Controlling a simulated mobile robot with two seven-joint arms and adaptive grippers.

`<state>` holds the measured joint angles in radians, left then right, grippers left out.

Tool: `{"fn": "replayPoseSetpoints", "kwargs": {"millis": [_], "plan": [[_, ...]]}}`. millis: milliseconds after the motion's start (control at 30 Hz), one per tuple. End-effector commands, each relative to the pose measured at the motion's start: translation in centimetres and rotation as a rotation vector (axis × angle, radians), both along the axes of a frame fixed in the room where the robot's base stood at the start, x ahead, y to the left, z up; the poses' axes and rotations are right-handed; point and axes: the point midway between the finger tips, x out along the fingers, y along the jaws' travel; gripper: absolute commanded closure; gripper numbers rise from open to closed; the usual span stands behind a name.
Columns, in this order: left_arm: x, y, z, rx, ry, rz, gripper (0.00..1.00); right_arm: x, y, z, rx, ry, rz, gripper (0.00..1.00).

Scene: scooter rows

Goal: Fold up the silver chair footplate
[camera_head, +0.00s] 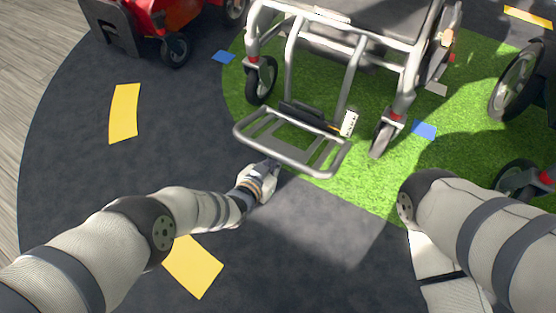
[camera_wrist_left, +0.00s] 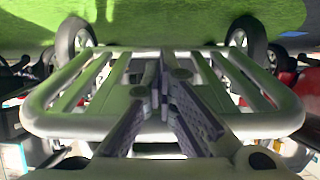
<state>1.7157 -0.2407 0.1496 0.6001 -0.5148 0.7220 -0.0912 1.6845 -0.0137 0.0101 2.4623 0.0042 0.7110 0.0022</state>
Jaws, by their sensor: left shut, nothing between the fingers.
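The silver chair (camera_head: 350,35) stands on green turf at the top middle of the head view. Its footplate (camera_head: 318,172) is a silver tube frame with crossbars, folded down and roughly level in front of the two front casters. My left gripper (camera_head: 272,168) is shut and empty at the footplate's near edge, left of its middle. Part of the gripper is covered by its own wrist. In the left wrist view the closed fingers (camera_wrist_left: 164,78) overlap the footplate frame (camera_wrist_left: 262,124); I cannot tell whether they touch it. My right gripper is out of view.
A red scooter (camera_head: 160,14) stands at the upper left, and other wheels (camera_head: 517,82) stand at the right. Yellow floor marks (camera_head: 124,112) and blue patches (camera_head: 424,130) lie flat. Dark floor left of the footplate is clear.

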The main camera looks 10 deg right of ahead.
Motion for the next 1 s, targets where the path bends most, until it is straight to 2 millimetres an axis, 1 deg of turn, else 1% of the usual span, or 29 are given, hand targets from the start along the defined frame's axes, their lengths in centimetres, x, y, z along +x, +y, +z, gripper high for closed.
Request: {"fn": "replayPoseSetpoints", "kwargs": {"millis": [200, 400, 767, 1000], "plan": [[0.6, -0.1, 2.1, 0.0, -0.006, 0.0, 1.0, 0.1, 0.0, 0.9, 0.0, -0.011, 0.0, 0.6], [1.1, -0.3, 3.7, -0.001, -0.006, 0.001, 1.0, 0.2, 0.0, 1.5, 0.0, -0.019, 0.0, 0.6], [1.1, -0.3, 3.7, 0.0, -0.003, 0.001, 1.0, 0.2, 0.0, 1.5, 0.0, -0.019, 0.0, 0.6], [1.8, -1.1, 5.3, -0.001, -0.005, 0.0, 1.0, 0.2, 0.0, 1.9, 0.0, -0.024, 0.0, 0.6]]}}
